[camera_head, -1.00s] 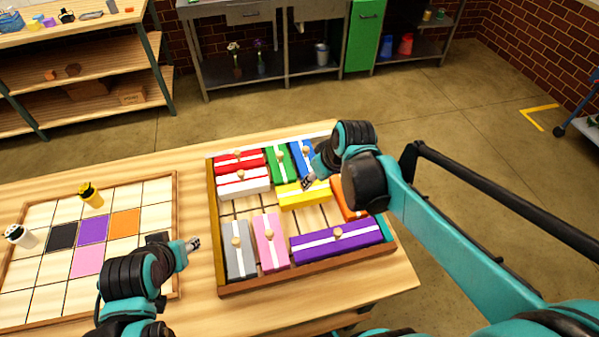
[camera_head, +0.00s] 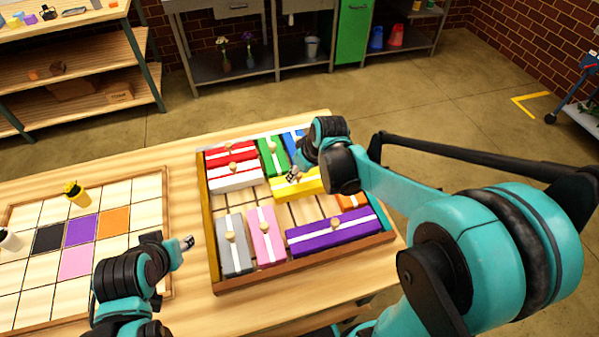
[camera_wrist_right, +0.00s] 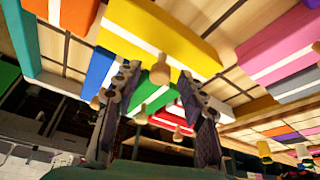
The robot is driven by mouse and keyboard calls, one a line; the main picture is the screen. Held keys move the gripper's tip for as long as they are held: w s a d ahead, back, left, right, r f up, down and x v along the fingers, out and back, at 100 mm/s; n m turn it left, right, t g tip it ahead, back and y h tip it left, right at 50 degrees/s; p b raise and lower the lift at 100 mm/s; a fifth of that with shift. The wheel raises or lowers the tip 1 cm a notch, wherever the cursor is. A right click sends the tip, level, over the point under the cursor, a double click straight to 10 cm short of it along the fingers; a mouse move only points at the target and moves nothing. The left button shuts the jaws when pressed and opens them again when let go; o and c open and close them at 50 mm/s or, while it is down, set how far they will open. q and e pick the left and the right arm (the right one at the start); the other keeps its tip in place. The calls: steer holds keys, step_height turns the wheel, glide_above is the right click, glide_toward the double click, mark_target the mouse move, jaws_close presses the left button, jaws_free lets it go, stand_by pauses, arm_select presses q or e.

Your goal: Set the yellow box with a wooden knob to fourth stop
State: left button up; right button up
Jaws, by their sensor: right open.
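The yellow box (camera_head: 310,187), with a white stripe, lies in the wooden tray (camera_head: 262,280), below the green box (camera_head: 273,160) and blue box (camera_head: 291,136). Its knob is hard to make out in the head view. In the right wrist view the yellow box (camera_wrist_right: 160,25) is close, and its wooden knob (camera_wrist_right: 160,71) shows between my fingertips. My right gripper (camera_head: 292,175) is open over the box's left part; its fingers (camera_wrist_right: 157,75) stand apart on either side of the knob. My left gripper (camera_head: 188,243) is beside the tray's left edge, its jaws too small to judge.
Red (camera_head: 228,152), white (camera_head: 235,177), grey (camera_head: 236,258), pink (camera_head: 264,245), purple (camera_head: 325,234) and orange (camera_head: 350,202) boxes share the tray. Bare slatted floor (camera_head: 290,212) shows between yellow and purple. A grid board (camera_head: 100,260) with coloured squares lies left.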

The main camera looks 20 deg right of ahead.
steer(key=shift+c, duration=0.4)
jaws_close()
steer(key=shift+a, duration=0.55)
steer(key=a, duration=1.6)
steer(key=shift+s+a+p, duration=0.35)
steer(key=shift+a, duration=0.05)
jaws_free()
steer(key=shift+o, duration=0.4)
steer(key=shift+a, duration=0.2)
steer(key=shift+d+r, duration=0.1)
